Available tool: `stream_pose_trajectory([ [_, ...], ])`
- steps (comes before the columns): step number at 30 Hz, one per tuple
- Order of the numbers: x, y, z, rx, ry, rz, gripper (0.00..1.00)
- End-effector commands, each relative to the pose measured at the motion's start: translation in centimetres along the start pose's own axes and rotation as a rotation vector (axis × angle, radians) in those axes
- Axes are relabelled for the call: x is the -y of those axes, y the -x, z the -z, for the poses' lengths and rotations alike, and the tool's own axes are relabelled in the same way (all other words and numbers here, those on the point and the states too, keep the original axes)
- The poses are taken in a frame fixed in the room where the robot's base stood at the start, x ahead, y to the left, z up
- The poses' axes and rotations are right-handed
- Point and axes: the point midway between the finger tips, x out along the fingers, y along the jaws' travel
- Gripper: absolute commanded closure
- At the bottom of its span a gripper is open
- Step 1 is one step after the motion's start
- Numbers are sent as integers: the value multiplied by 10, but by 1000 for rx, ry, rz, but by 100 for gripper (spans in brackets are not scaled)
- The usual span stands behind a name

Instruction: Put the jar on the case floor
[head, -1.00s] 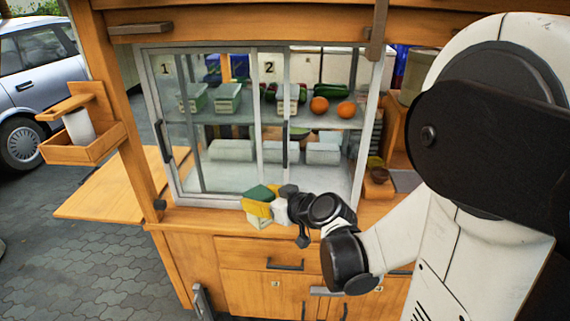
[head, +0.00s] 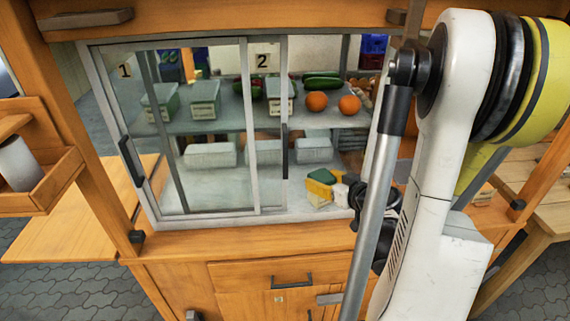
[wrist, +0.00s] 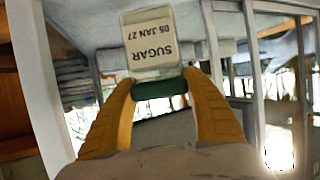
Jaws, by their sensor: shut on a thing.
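The jar (wrist: 152,50) is a pale block-shaped container with a green lid, labelled SUGAR 05 JAN 27; the label is upside down in the wrist view. My gripper (wrist: 160,88) has its two yellow fingers shut on the jar at the lid. In the head view my gripper (head: 320,188) is at the right-hand opening of the glass case, low over the pale case floor (head: 285,208). The jar's green lid (head: 322,176) shows there, with the fingers covering much of the body. I cannot tell whether the jar touches the floor.
Sliding doors (head: 215,130) cover the case's left and middle. A shelf (head: 225,122) above holds several green-lidded jars, two oranges (head: 316,101) and green vegetables. Pale wrapped blocks (head: 211,155) lie at the back below. My arm hides the case's right edge.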

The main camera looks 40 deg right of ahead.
Motion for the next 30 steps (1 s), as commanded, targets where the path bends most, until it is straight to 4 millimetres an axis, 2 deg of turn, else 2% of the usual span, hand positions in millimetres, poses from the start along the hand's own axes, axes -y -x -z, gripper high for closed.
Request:
stream_pose_trajectory([
  [1,2,-14,10,-1,2,6,84],
  [6,2,-62,25,-1,2,4,84],
  [12,1,-106,43,-1,1,2,84],
  [18,1,-120,48,0,0,0,84],
  [25,0,-133,18,-1,-1,0,84],
  [30,1,-132,17,-1,-1,0,84],
])
